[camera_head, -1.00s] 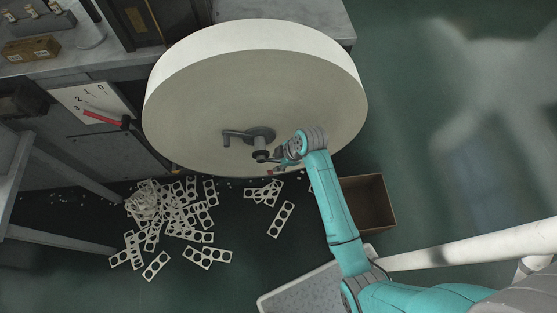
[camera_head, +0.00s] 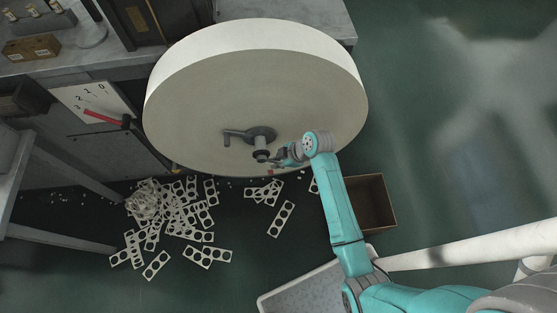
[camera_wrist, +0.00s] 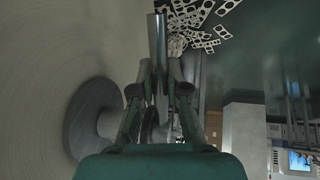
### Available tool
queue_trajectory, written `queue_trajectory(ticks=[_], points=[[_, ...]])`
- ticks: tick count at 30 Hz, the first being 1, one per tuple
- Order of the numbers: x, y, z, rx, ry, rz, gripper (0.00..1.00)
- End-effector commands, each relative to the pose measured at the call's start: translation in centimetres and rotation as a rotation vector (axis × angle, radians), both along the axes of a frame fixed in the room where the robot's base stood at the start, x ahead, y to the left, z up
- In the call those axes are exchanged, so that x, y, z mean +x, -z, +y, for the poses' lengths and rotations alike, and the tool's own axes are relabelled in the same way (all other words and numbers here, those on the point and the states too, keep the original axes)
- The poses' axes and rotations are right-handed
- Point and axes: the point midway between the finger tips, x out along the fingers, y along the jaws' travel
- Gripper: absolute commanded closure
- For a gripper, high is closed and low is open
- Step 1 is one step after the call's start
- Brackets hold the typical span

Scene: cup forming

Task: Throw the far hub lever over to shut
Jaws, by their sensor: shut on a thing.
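A big pale drum-like wheel (camera_head: 250,95) has a dark hub (camera_head: 263,133) on its face. A grey lever arm (camera_head: 236,134) runs left from the hub, and a short knob-like end (camera_head: 261,155) stands out in front. My gripper (camera_head: 277,161) is at the hub's lower right, close to the wheel face. In the wrist view my gripper (camera_wrist: 160,88) is shut on a grey metal bar (camera_wrist: 157,38), which sticks out past the fingertips. The round hub flange (camera_wrist: 90,118) is left of the fingers. Whether the held bar is the far lever is unclear; the grip partly hides it.
Punched strips (camera_head: 180,220) lie scattered on the dark floor below the wheel. An open brown box (camera_head: 371,203) stands right of my arm. A marked plate with a red pointer (camera_head: 102,117) is at left. The green floor at right is clear.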

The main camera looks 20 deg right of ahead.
Motion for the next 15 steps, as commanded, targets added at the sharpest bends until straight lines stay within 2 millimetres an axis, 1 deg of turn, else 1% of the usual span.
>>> queue_trajectory(ticks=[7, 15], points=[[0.3, 1.1, 0.8, 0.206, 0.006, -0.063, 1.0], [0.8, 2.0, 2.2, 0.45, 0.004, -0.143, 1.0]])
